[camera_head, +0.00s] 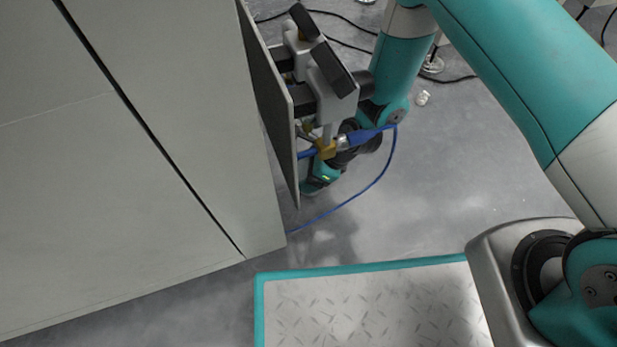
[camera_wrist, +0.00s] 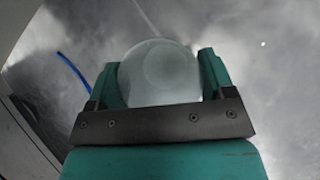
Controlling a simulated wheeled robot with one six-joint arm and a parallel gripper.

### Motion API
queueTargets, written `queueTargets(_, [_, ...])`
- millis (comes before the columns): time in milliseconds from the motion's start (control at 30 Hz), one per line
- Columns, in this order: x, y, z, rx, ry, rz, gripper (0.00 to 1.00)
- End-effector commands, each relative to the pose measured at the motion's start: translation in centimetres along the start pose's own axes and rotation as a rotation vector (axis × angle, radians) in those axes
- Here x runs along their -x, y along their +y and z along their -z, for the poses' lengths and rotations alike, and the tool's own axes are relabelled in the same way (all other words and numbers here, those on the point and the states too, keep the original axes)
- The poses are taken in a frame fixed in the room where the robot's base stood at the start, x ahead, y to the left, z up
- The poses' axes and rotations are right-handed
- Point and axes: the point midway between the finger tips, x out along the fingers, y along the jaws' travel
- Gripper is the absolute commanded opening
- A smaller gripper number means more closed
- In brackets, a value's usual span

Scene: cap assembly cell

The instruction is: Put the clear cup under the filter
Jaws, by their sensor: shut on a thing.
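In the wrist view, the clear cup (camera_wrist: 160,82) is a rounded, see-through, whitish vessel. It sits between the two teal fingers of my gripper (camera_wrist: 158,63), which is shut on it with a finger against each side. The head view does not clearly show the cup or the gripper fingers; my wrist is low behind the panel fittings. A filter unit (camera_head: 322,105), a grey body with black parts and a brass fitting below, is mounted on the upright panel (camera_head: 270,100). I cannot tell the exact gap between cup and filter.
A large grey cabinet (camera_head: 130,150) fills the left. A blue hose (camera_head: 388,165) loops from the fittings beside my wrist; it also shows in the wrist view (camera_wrist: 73,70). A teal-edged metal plate (camera_head: 370,305) lies in front. Black cables (camera_head: 340,17) cross the floor at the back.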

Motion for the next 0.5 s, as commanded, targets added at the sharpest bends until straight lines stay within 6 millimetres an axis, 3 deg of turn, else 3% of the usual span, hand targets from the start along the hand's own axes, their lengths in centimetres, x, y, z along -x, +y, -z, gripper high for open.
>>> queueTargets(33, [-0.97, -0.04, 0.6, 0.0, -0.001, 0.0, 0.53])
queueTargets(400, [-0.92, -0.05, 0.61, 0.001, 0.0, 0.0, 0.53])
queueTargets(433, [-0.87, -0.06, 0.57, 0.001, 0.0, 0.001, 0.83])
queueTargets(500, [-0.86, -0.06, 0.57, 0.001, 0.0, 0.0, 0.99])
